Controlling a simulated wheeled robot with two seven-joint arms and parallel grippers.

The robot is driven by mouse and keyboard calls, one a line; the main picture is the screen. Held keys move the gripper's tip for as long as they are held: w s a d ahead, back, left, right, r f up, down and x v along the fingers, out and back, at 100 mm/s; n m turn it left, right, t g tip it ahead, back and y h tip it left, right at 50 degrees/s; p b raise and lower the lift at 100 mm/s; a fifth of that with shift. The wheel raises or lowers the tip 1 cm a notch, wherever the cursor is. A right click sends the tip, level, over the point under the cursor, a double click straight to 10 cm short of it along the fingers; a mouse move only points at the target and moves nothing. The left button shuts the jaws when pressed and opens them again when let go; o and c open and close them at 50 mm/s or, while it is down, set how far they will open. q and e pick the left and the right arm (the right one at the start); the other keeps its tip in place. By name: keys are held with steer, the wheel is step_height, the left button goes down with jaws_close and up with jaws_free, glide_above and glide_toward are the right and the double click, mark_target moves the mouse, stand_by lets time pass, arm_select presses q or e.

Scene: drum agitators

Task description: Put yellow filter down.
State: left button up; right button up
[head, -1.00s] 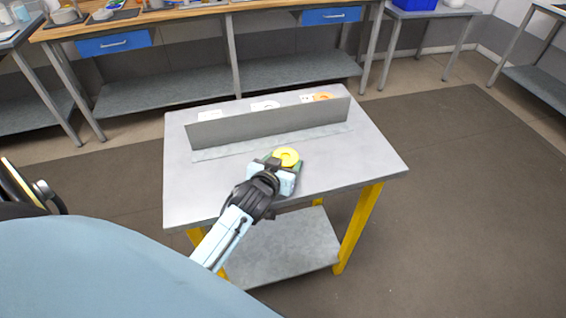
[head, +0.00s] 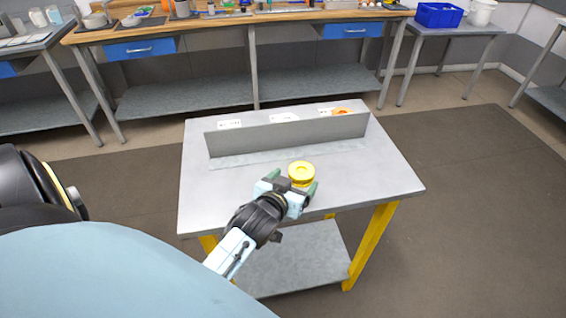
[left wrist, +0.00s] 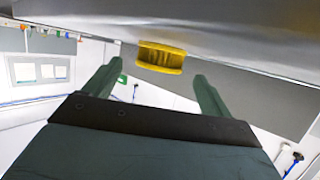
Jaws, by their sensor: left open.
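The yellow filter (head: 301,173), a round spool-like piece with a hole in its top, stands on the grey table (head: 385,180) in front of the upright panel. My left gripper (head: 296,188) is open at its near side, with green fingers spread. In the left wrist view the filter (left wrist: 160,57) lies just beyond and between the two fingertips (left wrist: 152,72), resting against the table surface (left wrist: 230,30), with a gap to each finger. My right gripper is not in view.
A grey upright panel (head: 290,136) runs along the table behind the filter. Behind it are white labels, a white ring (head: 285,118) and an orange piece (head: 341,111). The table's right side is clear. A long workbench (head: 250,20) stands at the back.

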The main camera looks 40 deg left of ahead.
arm_select(q)
steer(key=v, duration=0.7)
steer(key=shift+s+r, duration=0.1)
steer(key=shift+s, duration=0.05)
steer(key=shift+o, duration=0.5)
steer(key=shift+s+d+r, duration=0.1)
steer(key=shift+r, duration=0.1)
steer(key=w+d+r+m+t+h, duration=0.4)
steer(key=w+d+r+m, duration=0.1)
steer(key=r, duration=0.3)
steer(key=w+d+r+m+t+h, duration=0.3)
steer(key=w+d+r+m, duration=0.15)
steer(key=r, duration=0.25)
steer(key=s+d+r+m+g+h, duration=0.25)
steer(key=d+m+g+h, duration=0.55)
steer(key=m, duration=0.5)
steer(key=s+d+r+m+g+h, duration=0.1)
steer(key=d+r+m+g+h, duration=0.2)
steer(key=d+m+g+h, duration=0.7)
steer(key=m+g+y, duration=0.3)
steer(key=m+y, duration=0.5)
steer(key=y, duration=1.4)
glide_above(302, 170)
step_height(302, 170, down, 11)
steer(key=shift+n, duration=0.25)
step_height(302, 170, down, 13)
steer(key=shift+r+p, duration=0.15)
steer(key=shift+p, duration=0.25)
steer(key=c, duration=1.1)
